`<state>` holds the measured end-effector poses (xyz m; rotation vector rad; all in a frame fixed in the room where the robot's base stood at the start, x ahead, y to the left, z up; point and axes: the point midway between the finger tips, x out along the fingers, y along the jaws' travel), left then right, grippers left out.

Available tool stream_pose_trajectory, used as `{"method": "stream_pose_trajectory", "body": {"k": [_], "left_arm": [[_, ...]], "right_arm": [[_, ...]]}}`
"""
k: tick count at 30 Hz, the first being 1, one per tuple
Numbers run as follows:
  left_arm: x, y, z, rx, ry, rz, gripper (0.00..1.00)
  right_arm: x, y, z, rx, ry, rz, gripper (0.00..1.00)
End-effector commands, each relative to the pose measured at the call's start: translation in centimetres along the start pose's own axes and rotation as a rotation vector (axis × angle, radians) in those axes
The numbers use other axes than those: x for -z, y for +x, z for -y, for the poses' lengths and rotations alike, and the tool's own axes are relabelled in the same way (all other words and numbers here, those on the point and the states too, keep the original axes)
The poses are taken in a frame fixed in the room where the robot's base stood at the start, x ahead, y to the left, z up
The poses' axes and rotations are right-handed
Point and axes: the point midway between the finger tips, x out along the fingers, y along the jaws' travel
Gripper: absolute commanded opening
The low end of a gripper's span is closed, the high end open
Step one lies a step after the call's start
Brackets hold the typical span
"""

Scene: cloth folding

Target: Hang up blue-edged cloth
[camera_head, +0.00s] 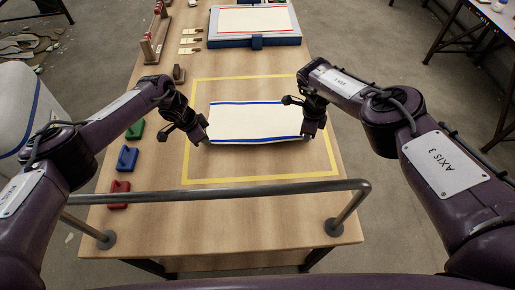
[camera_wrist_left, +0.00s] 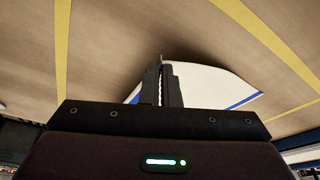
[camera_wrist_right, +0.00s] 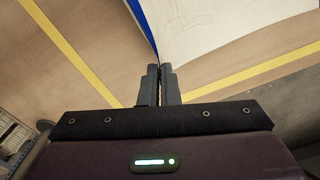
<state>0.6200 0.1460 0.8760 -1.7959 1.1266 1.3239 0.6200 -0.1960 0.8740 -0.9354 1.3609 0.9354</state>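The white cloth with blue edges (camera_head: 254,120) is spread between my two grippers, inside the yellow outline on the table. Its far and near long edges are blue. My left gripper (camera_head: 205,139) is at the cloth's near left corner; in the left wrist view its fingers (camera_wrist_left: 161,85) are closed together on the cloth's corner. My right gripper (camera_head: 307,136) is at the near right corner; in the right wrist view its fingers (camera_wrist_right: 160,85) are closed together on the corner by the blue edge. The near edge looks slightly raised; the exact height cannot be told.
A metal rail (camera_head: 230,190) runs across the table's near end. Red (camera_head: 119,194), blue (camera_head: 126,159) and green (camera_head: 135,130) clip-like pieces lie along the left edge. A blue-framed board with a red-edged cloth (camera_head: 254,20) lies at the back, beside a wooden rack (camera_head: 155,35).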

Motion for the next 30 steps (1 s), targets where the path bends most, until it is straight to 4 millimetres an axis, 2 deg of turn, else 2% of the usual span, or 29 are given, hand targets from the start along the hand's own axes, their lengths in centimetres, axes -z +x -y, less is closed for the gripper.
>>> {"method": "stream_pose_trajectory", "body": {"k": [11,17,22,30], "left_arm": [[0.1,-0.2,0.0,0.0,0.0,0.0,0.0],[0.2,-1.3,-0.3,0.006,0.0,0.004,0.0],[0.4,-3.1,-0.8,0.022,-0.002,0.013,0.0],[0.9,-7.5,-2.3,0.061,-0.006,0.036,0.0]], "right_arm": [[0.0,-0.2,0.0,0.0,0.0,0.0,0.0],[0.2,-1.1,-0.4,0.001,0.006,0.002,0.0],[0.1,-3.2,-1.0,0.02,0.014,0.014,0.0],[0.1,-7.5,-2.8,0.06,0.033,0.03,0.0]]}}
